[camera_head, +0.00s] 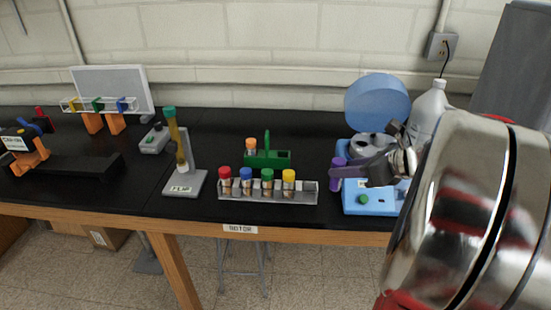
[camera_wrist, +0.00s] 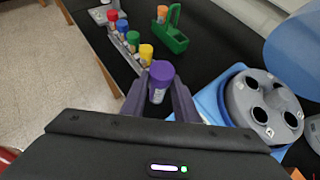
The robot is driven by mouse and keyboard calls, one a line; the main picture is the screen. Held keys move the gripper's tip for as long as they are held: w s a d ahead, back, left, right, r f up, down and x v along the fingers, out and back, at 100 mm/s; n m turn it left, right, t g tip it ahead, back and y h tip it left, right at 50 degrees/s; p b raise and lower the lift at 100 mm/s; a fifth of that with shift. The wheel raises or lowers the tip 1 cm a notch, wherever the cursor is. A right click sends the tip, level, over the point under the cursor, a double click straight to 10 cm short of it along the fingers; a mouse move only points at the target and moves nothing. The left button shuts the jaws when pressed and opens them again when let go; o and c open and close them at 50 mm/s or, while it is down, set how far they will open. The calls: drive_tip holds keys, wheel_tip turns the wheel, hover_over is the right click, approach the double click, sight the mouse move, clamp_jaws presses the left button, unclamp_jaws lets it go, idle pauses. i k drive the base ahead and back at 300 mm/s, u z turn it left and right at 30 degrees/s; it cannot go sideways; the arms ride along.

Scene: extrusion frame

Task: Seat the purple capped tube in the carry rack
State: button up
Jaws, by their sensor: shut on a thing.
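The purple capped tube (camera_wrist: 161,77) is held between the two dark fingers of my gripper (camera_wrist: 162,90), cap up and roughly upright. In the head view the purple tube (camera_head: 339,166) shows at the tip of my gripper (camera_head: 345,172), just in front of the left side of the blue centrifuge. The green carry rack (camera_head: 267,159), with an upright handle, stands on the black bench to the left of the tube. It holds an orange capped tube (camera_head: 251,146) at its left end. In the wrist view the green rack (camera_wrist: 172,38) lies beyond the held tube.
A clear rack (camera_head: 265,198) with red, blue, green and yellow capped tubes stands along the bench's front edge. The open blue centrifuge (camera_head: 370,198) and a white bottle (camera_head: 430,108) stand at the right. A grey stand (camera_head: 184,183) is at the left. Bare bench lies behind the green rack.

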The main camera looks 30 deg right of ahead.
sight(266, 158)
drive_tip(key=i, duration=0.95)
drive_tip(key=u, duration=0.05)
